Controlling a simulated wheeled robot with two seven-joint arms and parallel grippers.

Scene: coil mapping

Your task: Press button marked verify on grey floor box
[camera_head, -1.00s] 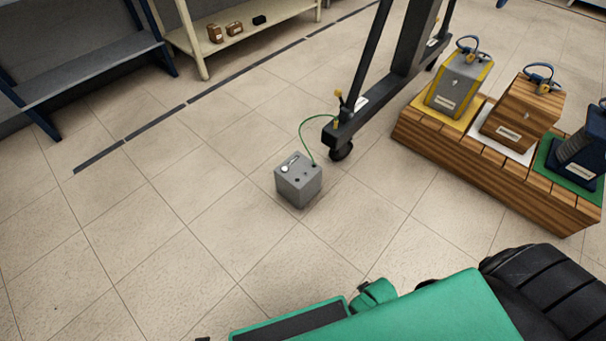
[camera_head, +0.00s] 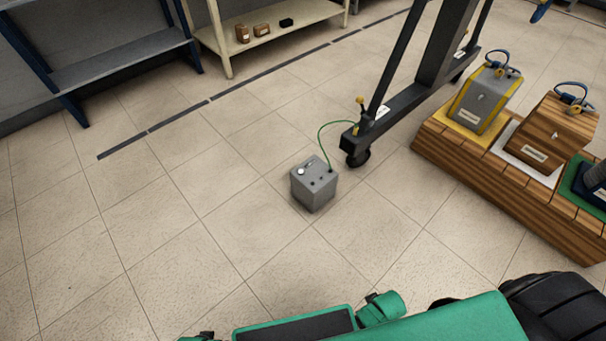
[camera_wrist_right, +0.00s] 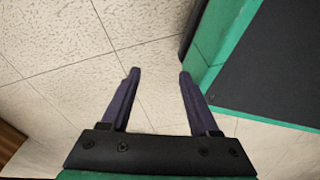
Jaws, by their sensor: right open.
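The grey floor box (camera_head: 314,184) stands on the tiled floor in the head view, in front of the caster of a dark frame. Its top has a round white dial or button, a light label strip and small dark knobs; I cannot read any marking. A green cable runs from it to the frame. My right gripper (camera_wrist_right: 157,75) is open and empty in the right wrist view, over bare floor and beside a green-edged dark panel. The box is not in that view. My left gripper is not in view.
A wooden platform (camera_head: 470,178) at the right carries several blocks with blue handles. The dark wheeled frame (camera_head: 400,100) stands behind the box. A cream shelf (camera_head: 275,22) and a blue-grey bench (camera_head: 120,68) are at the back. Floor left of the box is clear.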

